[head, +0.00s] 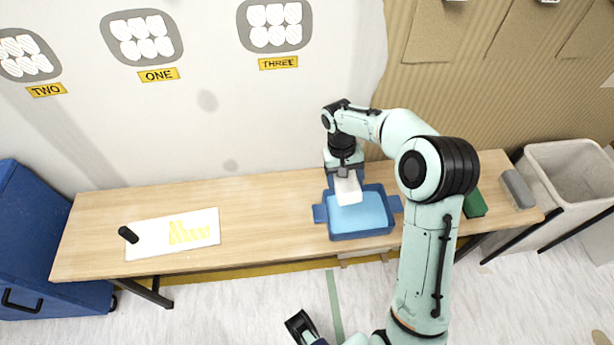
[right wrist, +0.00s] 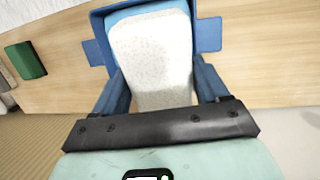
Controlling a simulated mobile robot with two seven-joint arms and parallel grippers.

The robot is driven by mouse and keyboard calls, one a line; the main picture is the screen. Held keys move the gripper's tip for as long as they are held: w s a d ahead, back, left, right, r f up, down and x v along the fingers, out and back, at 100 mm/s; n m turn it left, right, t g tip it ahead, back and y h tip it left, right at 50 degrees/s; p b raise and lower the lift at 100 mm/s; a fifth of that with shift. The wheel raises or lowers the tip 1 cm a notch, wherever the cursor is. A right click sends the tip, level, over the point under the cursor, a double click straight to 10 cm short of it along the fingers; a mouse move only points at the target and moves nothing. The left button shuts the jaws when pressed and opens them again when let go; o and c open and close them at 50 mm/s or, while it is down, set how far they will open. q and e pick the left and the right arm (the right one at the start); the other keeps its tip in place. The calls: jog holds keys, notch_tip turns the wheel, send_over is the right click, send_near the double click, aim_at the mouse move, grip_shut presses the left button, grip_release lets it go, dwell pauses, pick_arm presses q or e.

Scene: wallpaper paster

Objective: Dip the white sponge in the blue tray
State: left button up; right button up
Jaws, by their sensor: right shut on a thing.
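The white sponge (head: 349,192) is a pale block held by my right gripper (head: 345,175) over the back part of the blue tray (head: 365,235). My right gripper points down and is shut on the sponge's upper end. In the right wrist view the sponge (right wrist: 153,55) shows a speckled white face between the fingers, with the tray (right wrist: 208,34) behind it. The sponge's lower end overlaps the tray's light blue inside; I cannot tell whether it touches. My left gripper cannot be made out; only dark and pale parts of my arm show at the bottom of the head view.
The tray stands on a long wooden table (head: 270,210). A white sheet (head: 148,243) with yellow strips and a black roller-like object (head: 128,234) lie at left. A green block (head: 474,204) and a grey block (head: 517,189) lie at right, near a pale bin (head: 568,200).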

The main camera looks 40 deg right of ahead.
pick_arm(q)
jog(key=w+a+f+t+b, duration=0.2)
jog(key=w+f+b, duration=0.3)
jog(key=f, duration=0.1)
jog(key=shift+w+a+y+b, duration=0.15)
jog(key=shift+w+y+b, duration=0.2)
jog(key=shift+w+y, duration=0.05)
pick_arm(e)
jog(key=shift+g, duration=0.3)
jog(key=shift+s+d+f, duration=0.5)
jog(key=shift+d+f, duration=0.1)
jog(key=shift+f, duration=1.05)
jog(key=shift+s+d+f, duration=0.5)
jog(key=shift+d+f, duration=0.05)
jog(key=shift+f, duration=1.1)
jog(key=shift+s+d+f, duration=0.5)
jog(key=shift+d+f, duration=0.1)
jog(key=shift+f, duration=1.05)
jog(key=shift+f, duration=0.35)
jog(key=shift+f, duration=1.15)
notch_tip(320, 180, up, 8)
jog(key=shift+r, duration=0.15)
